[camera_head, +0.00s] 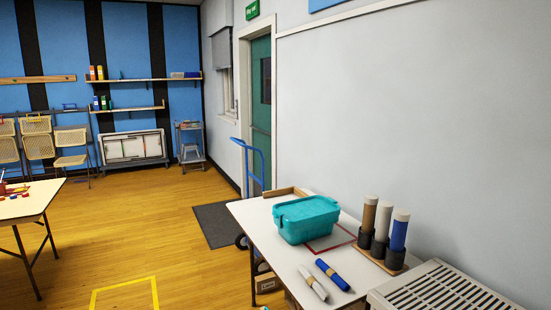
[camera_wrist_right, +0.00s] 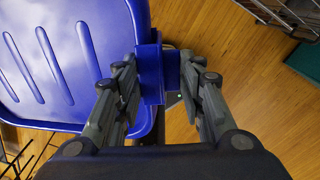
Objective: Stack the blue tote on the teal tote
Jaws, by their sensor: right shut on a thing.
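The teal tote (camera_head: 305,222) sits upright with its lid side up on the white table at the right in the head view. It stands partly over a red outlined rectangle (camera_head: 337,238). The blue tote (camera_wrist_right: 80,55) fills the upper left of the right wrist view. My right gripper (camera_wrist_right: 160,76) is shut on a blue part at the tote's edge, with a finger on either side. The blue tote and my right gripper are not in the head view. The tote's far end is cut off by the frame. My left gripper is in neither view.
On the white table (camera_head: 262,238), rolls in a holder (camera_head: 381,238) stand right of the teal tote, and two loose rolls (camera_head: 320,280) lie in front. A grey slatted crate (camera_head: 440,292) is at the near right. Wooden floor (camera_head: 150,220) lies open at left.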

